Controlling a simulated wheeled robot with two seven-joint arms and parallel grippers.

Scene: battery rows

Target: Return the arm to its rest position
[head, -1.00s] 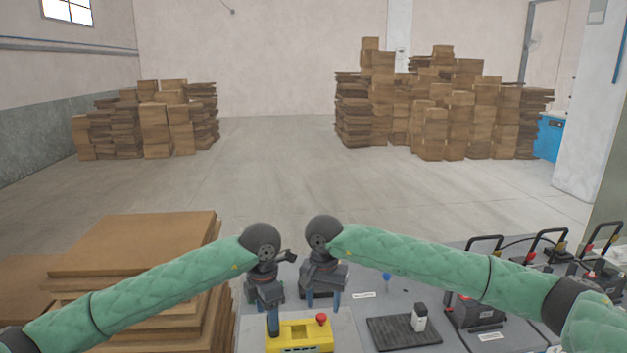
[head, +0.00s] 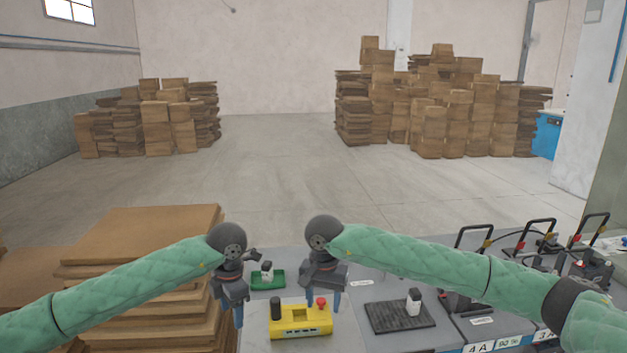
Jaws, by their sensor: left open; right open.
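My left gripper (head: 238,314) hangs open and empty at the left edge of the grey table, left of a yellow box (head: 300,331) with a red button and a black knob. My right gripper (head: 331,300) points down, open, just above and behind the right end of the yellow box. The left arm (head: 130,287) reaches in from the left, and the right arm (head: 420,262) from the right. No object shows between either pair of fingers.
A green tray (head: 258,284) holding a small white-and-black item lies between the grippers. A black mat (head: 385,323) bears another such item (head: 413,302). Black batteries with handles (head: 470,299) stand at right. Stacked cardboard (head: 125,262) stands at left, close to my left arm.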

